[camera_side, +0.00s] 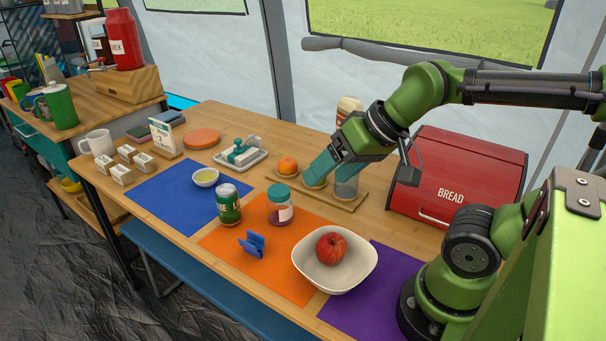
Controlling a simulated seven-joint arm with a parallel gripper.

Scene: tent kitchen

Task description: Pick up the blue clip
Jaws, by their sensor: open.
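The blue clip (252,244) stands on the orange placemat (222,243), near the table's front edge. It is apart from the green can and the jar behind it. My gripper (312,180) has teal fingers and is open. It is over the back of the table by the wooden board, behind and to the right of the clip and well away from it. The gap between the fingers is hard to make out from this side.
A green can (228,205), a teal-lidded jar (280,206) and a white bowl (309,270) with a red apple (331,248) surround the clip. An orange fruit (287,166) and a glass (346,185) stand near my gripper. A red bread box (458,172) is at right.

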